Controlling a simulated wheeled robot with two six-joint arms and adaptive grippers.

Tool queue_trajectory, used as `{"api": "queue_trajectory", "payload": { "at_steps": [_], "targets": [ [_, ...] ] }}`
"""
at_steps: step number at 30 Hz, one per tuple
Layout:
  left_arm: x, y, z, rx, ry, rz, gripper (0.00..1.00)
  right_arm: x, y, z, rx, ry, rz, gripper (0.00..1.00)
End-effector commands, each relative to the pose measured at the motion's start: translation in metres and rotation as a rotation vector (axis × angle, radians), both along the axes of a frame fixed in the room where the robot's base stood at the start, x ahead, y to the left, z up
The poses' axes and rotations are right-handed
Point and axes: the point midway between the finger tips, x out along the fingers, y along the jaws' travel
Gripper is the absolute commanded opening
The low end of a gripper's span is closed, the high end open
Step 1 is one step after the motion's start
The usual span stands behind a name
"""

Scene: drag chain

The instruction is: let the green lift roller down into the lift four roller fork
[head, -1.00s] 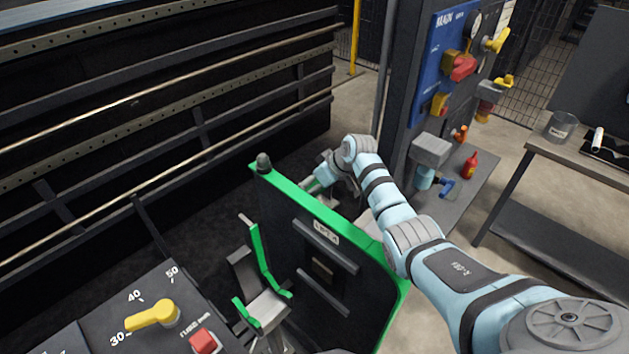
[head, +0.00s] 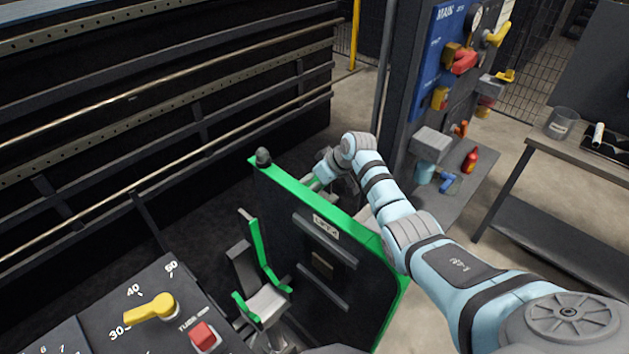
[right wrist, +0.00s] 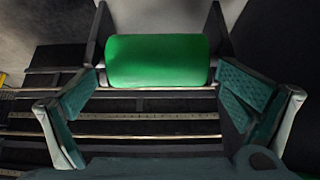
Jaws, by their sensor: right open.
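The green lift roller (right wrist: 157,61) shows in the right wrist view as a green cylinder lying across the upper middle. It lies between two dark upright plates of the fork (right wrist: 97,34), one at each end. My right gripper (right wrist: 165,105) is open, its two teal-padded fingers spread to either side just below the roller in the picture. I see no finger closed on the roller. My left gripper is not in view.
A console with a yellow lever (head: 152,308) and red button (head: 205,337) stands at the lower left. Dark horizontal rails (head: 160,110) run along the left. A tool board (head: 440,60) and a side table (head: 570,150) stand at the right.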

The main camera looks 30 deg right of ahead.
Motion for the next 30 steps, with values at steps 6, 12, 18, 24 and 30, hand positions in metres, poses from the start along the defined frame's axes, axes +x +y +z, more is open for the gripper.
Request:
{"api": "queue_trajectory", "payload": {
  "at_steps": [6, 12, 18, 24, 30],
  "targets": [
    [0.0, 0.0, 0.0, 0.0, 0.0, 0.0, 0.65, 0.0, 0.0, 0.0, 0.0, 0.0, 0.0, 0.97],
    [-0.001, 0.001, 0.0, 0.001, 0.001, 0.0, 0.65, -0.006, -0.004, 0.009, -0.002, -0.001, -0.002, 0.97],
    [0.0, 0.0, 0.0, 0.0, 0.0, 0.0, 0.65, -0.033, -0.014, 0.052, -0.005, -0.005, 0.0, 0.97],
    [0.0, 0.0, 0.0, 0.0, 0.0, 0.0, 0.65, -0.059, -0.022, 0.09, -0.003, -0.002, -0.001, 0.97],
    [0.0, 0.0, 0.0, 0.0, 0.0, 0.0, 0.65, -0.065, -0.023, 0.1, -0.001, 0.0, -0.001, 0.97]
  ]
}}
